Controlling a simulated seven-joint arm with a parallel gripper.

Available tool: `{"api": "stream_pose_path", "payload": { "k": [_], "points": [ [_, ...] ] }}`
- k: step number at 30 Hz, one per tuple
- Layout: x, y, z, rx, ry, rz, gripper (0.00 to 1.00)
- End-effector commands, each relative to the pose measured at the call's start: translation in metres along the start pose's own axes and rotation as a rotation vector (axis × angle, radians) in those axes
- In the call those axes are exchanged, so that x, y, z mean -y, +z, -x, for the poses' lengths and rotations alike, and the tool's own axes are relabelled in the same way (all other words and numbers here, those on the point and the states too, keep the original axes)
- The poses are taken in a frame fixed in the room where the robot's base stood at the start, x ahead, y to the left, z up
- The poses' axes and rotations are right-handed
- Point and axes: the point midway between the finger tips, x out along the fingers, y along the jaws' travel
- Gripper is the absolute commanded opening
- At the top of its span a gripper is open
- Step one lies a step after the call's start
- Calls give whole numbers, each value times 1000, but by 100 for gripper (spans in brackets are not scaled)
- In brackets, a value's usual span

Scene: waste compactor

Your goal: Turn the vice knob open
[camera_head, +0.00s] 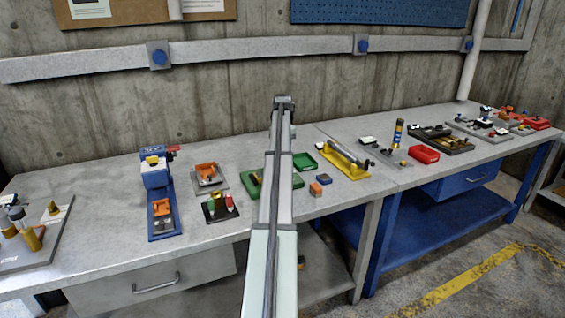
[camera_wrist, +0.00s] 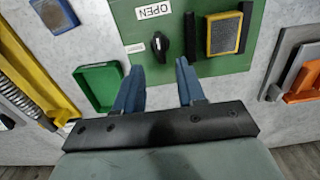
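The green vice plate (camera_wrist: 185,58) fills the top middle of the wrist view, with a black knob (camera_wrist: 160,46) on it. A yellow-framed grey block (camera_wrist: 224,34) sits between black bars, right of the knob. My gripper (camera_wrist: 159,66) is open, its two blue fingers apart with nothing between them. The knob shows just beyond the gap, apart from both fingers. In the head view my arm covers most of the green plate (camera_head: 252,189) and hides the knob.
A green tray (camera_wrist: 99,86) lies left of the fingers in the wrist view, beside a yellow fixture (camera_wrist: 35,72). A grey and orange fixture (camera_wrist: 290,72) is at the right. The blue vice-like device (camera_head: 157,180) stands farther left on the grey bench (camera_head: 110,218).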

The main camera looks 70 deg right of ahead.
Motion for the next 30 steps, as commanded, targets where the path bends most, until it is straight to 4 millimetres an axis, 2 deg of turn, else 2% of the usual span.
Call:
{"api": "stream_pose_path", "payload": {
  "k": [1, 6, 12, 18, 30],
  "points": [
    [0, -1, 12, -1, 1, 0, 39],
    [0, -1, 42, -1, 0, 0, 39],
    [0, -1, 64, -1, 0, 0, 39],
    [0, 0, 71, 1, 0, 0, 39],
    [0, 0, 71, 1, 0, 0, 39]
  ]
}}
